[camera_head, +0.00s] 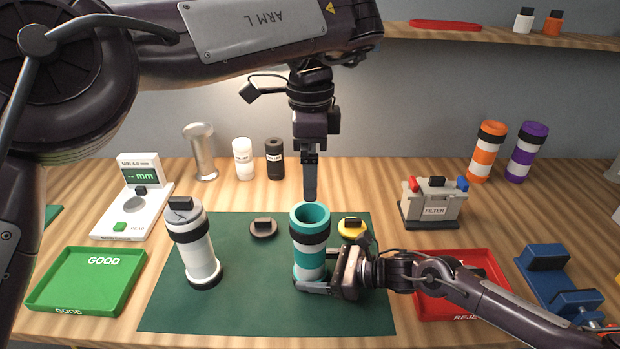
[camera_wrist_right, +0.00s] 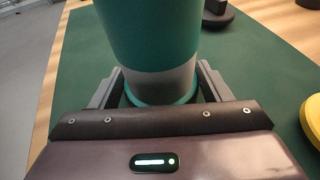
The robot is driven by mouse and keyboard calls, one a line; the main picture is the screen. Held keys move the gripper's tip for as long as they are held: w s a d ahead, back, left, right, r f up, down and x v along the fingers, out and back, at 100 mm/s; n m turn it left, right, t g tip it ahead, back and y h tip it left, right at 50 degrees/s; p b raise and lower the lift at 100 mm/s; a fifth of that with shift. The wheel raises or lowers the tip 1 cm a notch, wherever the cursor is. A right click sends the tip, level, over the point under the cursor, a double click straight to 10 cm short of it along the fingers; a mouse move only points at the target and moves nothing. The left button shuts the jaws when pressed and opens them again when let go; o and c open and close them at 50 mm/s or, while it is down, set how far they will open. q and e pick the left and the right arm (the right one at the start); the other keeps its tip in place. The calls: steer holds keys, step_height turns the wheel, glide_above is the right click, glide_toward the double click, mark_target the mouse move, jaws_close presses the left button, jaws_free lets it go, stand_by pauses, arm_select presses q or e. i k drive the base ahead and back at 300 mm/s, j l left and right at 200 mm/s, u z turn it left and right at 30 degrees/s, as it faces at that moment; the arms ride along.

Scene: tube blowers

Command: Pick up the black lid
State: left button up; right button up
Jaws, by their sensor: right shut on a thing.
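The black lid (camera_head: 263,228) lies flat on the dark green mat (camera_head: 210,311), its knob up, left of the teal tube (camera_head: 309,262). Part of it also shows at the top of the right wrist view (camera_wrist_right: 216,14). My right gripper (camera_head: 318,284) is shut on the teal tube near its base; the right wrist view shows a finger on each side of it. The tube stands upright with its top open. My left gripper (camera_head: 310,194) points down just above and behind the tube's opening, apart from the lid. It is seen edge-on, so its finger gap is hidden.
A white tube with a black band (camera_head: 193,245) stands on the mat's left. A yellow lid (camera_head: 352,228) lies behind my right gripper. A green tray (camera_head: 88,281) is left, a red tray (camera_head: 462,257) right.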

mark_target(262, 227)
steer(key=k, duration=1)
